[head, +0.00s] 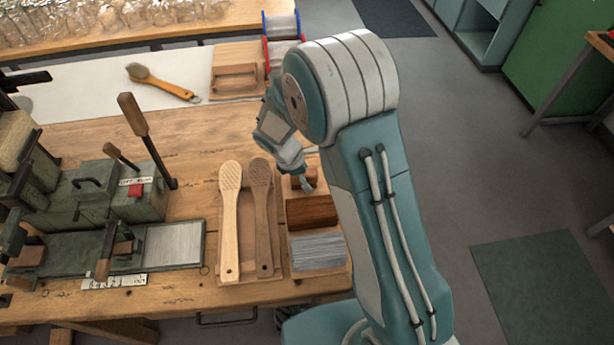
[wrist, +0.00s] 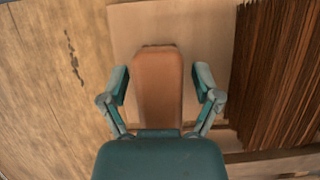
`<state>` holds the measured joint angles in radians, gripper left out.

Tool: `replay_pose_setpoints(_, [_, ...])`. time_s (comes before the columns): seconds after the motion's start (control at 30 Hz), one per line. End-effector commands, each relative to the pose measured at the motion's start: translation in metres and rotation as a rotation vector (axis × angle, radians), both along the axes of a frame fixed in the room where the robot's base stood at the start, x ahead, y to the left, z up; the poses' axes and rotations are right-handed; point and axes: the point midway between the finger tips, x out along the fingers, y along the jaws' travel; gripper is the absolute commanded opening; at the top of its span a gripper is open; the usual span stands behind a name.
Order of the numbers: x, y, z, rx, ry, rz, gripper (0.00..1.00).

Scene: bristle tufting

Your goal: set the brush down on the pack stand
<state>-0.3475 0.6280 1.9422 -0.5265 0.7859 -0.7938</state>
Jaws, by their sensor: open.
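A brush (head: 162,82) with a dark grey head and an orange-brown handle lies on a white sheet at the back left in the head view. A low wooden stand (head: 236,83) with a raised frame is to its right; I cannot tell whether it is the pack stand. My gripper (head: 306,184) is well away from both, low over the bench's right side and partly hidden by my arm. In the wrist view my gripper (wrist: 160,80) is open, its fingers apart on either side of a brown, round-ended wooden piece (wrist: 158,95). Contact is not visible.
Two wooden brush blanks (head: 230,215) lie on a board left of my gripper. Dark brown bristles (head: 311,212) and grey bristles (head: 318,252) sit in a tray nearby. A green machine with levers (head: 140,198) fills the bench's left. Spools (head: 281,26) stand at the back.

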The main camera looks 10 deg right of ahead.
Motion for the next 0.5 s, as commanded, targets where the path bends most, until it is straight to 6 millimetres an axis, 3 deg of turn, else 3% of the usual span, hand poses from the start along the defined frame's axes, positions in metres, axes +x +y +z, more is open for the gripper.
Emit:
replay_pose_setpoints(0.17, [0.001, 0.006, 0.016, 0.002, -0.005, 0.001, 0.81])
replay_pose_setpoints(0.5, [0.001, 0.032, 0.080, 0.003, -0.005, 0.001, 0.81])
